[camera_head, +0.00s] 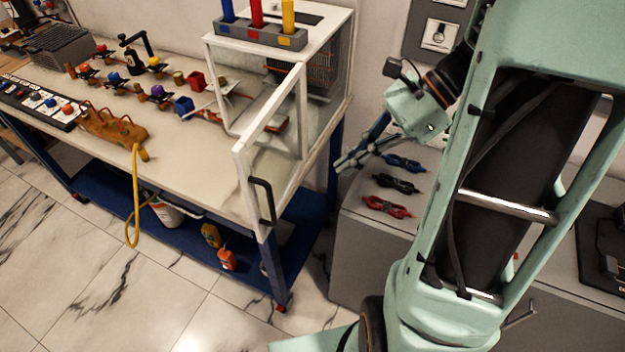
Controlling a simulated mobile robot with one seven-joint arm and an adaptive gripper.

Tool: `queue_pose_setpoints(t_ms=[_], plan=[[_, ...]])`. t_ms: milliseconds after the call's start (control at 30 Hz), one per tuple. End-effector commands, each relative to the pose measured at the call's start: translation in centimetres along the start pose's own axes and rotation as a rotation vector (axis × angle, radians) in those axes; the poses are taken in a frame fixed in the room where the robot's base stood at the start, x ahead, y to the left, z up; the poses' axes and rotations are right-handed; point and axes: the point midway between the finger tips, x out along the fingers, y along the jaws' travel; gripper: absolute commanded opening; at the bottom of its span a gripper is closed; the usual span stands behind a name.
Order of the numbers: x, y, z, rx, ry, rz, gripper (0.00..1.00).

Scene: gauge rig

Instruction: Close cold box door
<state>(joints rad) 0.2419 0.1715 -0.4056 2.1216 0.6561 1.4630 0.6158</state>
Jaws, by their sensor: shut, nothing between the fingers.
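The cold box (330,72) is a white-framed box with clear walls at the right end of the workbench. Its door (244,158) is a white frame with a clear pane and a black handle (263,200). The door stands open, swung out toward the front of the bench. My gripper (343,164) is to the right of the box and door, apart from them, above the grey cabinet's left edge. Its fingers look shut, with nothing in them.
A rack with blue, red and yellow cylinders (258,30) stands on the box. Cable bundles (388,206) lie on the grey cabinet (365,262) below my gripper. A yellow cord (135,205) hangs off the bench front. The tiled floor (150,300) before the bench is clear.

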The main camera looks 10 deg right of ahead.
Motion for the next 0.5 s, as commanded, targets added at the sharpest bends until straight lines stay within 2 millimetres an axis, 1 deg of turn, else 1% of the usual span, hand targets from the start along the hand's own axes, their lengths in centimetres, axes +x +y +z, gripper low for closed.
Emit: queue_pose_setpoints(t_ms=[167, 500], plan=[[1.8, 0.1, 0.1, 0.001, -0.005, 0.003, 0.0], [9.0, 0.1, 0.1, 0.001, -0.003, 0.006, 0.0]])
